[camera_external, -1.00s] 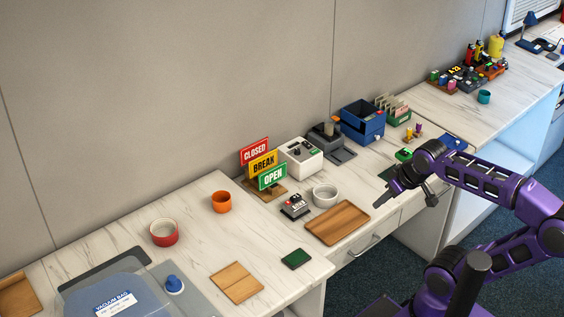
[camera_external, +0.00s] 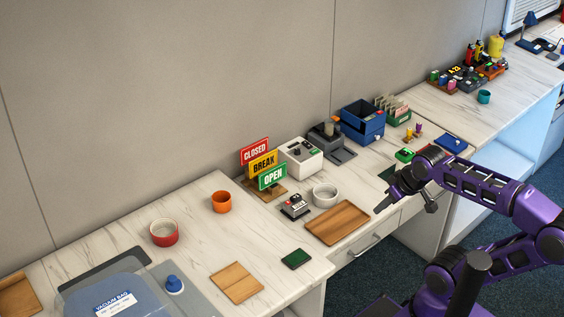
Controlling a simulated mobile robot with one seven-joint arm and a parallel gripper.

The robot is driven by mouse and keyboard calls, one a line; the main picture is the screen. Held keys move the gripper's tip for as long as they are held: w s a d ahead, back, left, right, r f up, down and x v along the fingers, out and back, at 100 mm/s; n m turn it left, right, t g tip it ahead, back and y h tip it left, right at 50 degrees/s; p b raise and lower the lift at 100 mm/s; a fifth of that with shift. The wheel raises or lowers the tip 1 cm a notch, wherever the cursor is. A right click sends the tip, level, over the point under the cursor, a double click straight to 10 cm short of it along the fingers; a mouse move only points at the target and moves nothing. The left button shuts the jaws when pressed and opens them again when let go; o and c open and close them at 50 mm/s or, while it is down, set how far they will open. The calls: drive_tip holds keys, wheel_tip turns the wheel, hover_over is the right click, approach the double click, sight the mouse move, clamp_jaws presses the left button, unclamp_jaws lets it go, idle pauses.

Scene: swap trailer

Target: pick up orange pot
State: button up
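The orange pot (camera_external: 221,202) is a small, round, open-topped pot. It stands upright on the left white counter (camera_external: 205,240), left of the sign stand and behind the wooden board. My gripper (camera_external: 380,207) is at the end of my purple arm, off to the right of the pot and well apart from it. It hangs near the front edge of the counter, by the right end of a wooden tray. Its fingers are dark and small here, and I cannot tell whether they are open or shut. I see nothing in them.
A red bowl (camera_external: 163,232) stands left of the pot. The CLOSED, BREAK and OPEN signs (camera_external: 263,164) stand to its right. A grey bowl (camera_external: 324,195), a wooden tray (camera_external: 337,223) and a white device (camera_external: 300,158) are further right. The counter just around the pot is clear.

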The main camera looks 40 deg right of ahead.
drive_tip(key=shift+o, duration=0.3)
drive_tip(key=o, duration=1.2)
drive_tip(key=shift+o, duration=0.2)
